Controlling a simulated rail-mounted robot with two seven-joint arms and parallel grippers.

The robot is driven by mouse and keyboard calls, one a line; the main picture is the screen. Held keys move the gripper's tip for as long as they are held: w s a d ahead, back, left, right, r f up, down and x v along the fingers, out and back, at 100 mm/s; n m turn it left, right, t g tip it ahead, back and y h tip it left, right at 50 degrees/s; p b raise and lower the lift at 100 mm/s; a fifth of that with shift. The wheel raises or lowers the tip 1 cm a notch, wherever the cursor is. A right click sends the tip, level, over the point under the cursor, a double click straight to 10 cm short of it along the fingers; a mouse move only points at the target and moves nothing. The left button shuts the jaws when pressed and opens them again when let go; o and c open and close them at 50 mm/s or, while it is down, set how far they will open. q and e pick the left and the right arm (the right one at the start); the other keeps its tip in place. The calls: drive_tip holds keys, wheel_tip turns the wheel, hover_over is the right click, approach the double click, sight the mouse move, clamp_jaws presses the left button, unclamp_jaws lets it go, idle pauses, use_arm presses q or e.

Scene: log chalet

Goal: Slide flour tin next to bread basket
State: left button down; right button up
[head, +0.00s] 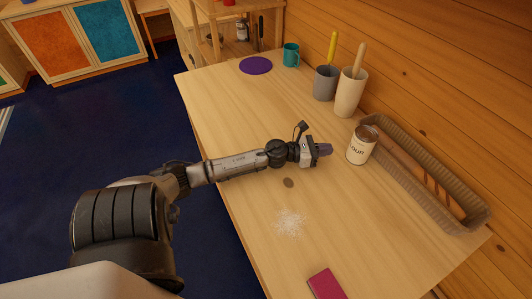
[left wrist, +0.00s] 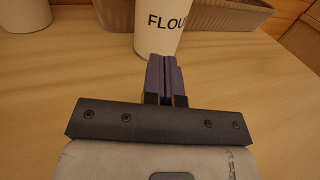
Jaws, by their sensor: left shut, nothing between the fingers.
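The flour tin (head: 361,146) is a cream cylinder with dark lettering, upright on the wooden table close beside the bread basket. In the left wrist view the tin (left wrist: 162,28) stands just beyond the fingertips. The bread basket (head: 476,217) is a long, ribbed grey-brown tray along the wall with a baguette (head: 425,178) in it. It also shows behind the tin in the left wrist view (left wrist: 225,15). My left gripper (head: 326,149) is shut and empty, left of the tin; whether its fingertips touch the tin I cannot tell. My right gripper is not in view.
A cream utensil holder (head: 348,97), a grey cup (head: 325,84) and a teal mug (head: 291,55) stand towards the back by the wall. A purple mat (head: 256,65) lies far back. White powder (head: 290,223) and a red item (head: 326,284) lie nearer; the table around them is clear.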

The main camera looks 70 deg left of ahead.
use_arm(q)
drive_tip(key=s+a+b, duration=0.1)
drive_tip(key=s, duration=0.4)
drive_tip(key=s+b, duration=0.1)
drive_tip(key=s, duration=0.4)
drive_tip(key=s+a+b, duration=0.1)
drive_tip(key=s, duration=0.4)
drive_tip(key=shift+s+a+f, duration=0.15)
drive_tip(key=shift+s+a, duration=0.2)
drive_tip(key=shift+s, duration=0.05)
drive_tip(key=shift+s+a, duration=0.2)
drive_tip(key=shift+s, duration=0.75)
